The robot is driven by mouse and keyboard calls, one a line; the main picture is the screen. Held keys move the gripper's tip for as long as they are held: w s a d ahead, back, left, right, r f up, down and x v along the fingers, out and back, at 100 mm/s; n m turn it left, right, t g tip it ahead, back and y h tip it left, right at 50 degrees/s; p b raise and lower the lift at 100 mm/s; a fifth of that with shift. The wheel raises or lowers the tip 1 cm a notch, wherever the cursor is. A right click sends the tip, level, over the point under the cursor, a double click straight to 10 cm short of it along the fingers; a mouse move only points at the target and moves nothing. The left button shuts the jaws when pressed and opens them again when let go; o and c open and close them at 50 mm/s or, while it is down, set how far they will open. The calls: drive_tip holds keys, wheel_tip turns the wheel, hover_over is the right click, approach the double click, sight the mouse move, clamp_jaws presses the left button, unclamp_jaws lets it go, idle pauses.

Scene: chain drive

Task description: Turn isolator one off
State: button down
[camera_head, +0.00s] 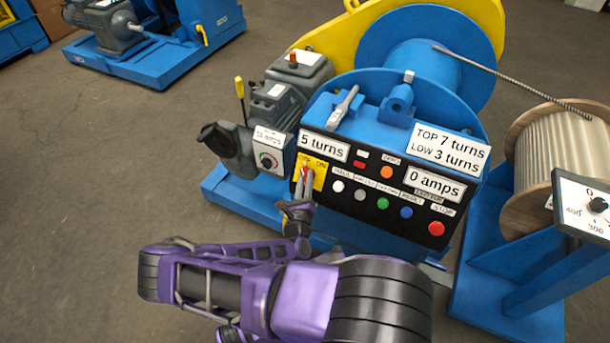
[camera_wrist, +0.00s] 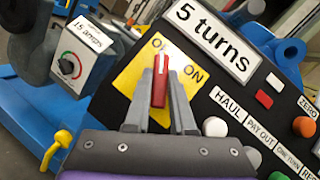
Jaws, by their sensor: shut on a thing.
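The isolator is a yellow plate (camera_head: 319,168) marked OFF and ON at the left end of the black panel, with a red handle (camera_wrist: 158,88) bearing a white stripe. The plate also shows in the wrist view (camera_wrist: 133,75). No number is readable on it. My gripper (camera_head: 304,187) is shut on the red handle, with one finger on each side in the wrist view (camera_wrist: 160,92). The handle's tip lies against the OFF lettering and partly covers it; ON stands clear to its right. The fingers hide the lower part of the plate.
Buttons and lamps, including a red stop button (camera_head: 436,228), sit right of the isolator. A dial box (camera_head: 268,160) is to its left. A cable drum (camera_head: 552,150) stands at right. Another blue machine (camera_head: 150,50) stands at the back left. The floor at left is clear.

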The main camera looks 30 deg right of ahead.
drive_tip(key=shift+s+n+y, duration=0.1)
drive_tip(key=shift+n+y, duration=0.6)
drive_tip(key=shift+n, duration=0.7)
drive_tip(key=c, duration=0.8)
unclamp_jaws()
drive_tip(key=shift+o, duration=0.2)
drive_tip(key=v, duration=1.7)
drive_tip(key=shift+s, duration=0.2)
